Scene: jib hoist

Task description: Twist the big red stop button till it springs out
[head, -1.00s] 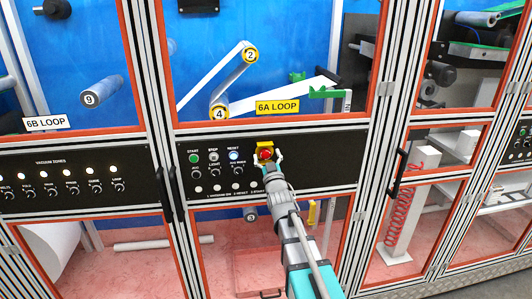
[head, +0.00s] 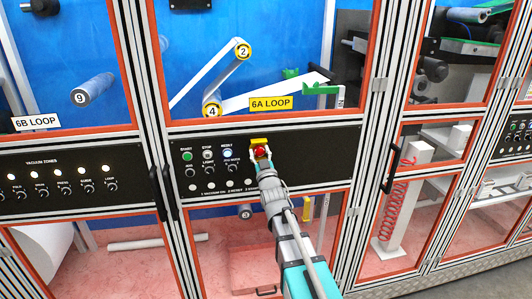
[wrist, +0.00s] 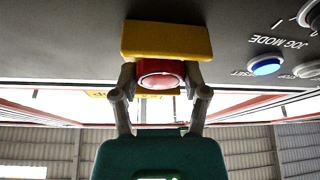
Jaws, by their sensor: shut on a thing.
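The big red stop button (head: 259,152) sits on a yellow backing (head: 259,141) at the right part of the black control panel (head: 325,148). In the wrist view the red button (wrist: 160,74) shows below its yellow box (wrist: 167,41). My gripper (head: 261,157) is at the button, with one finger on each side of it; in the wrist view the two fingers (wrist: 160,78) are closed on its sides. The button's far side and its contact with the fingertips are partly hidden.
Left of the button are the green start button (head: 187,156), a lit reset button (head: 228,154) and several small knobs. A black door handle (head: 391,168) stands to the right, and another handle pair (head: 161,190) is at the left. Framed glass doors surround the panel.

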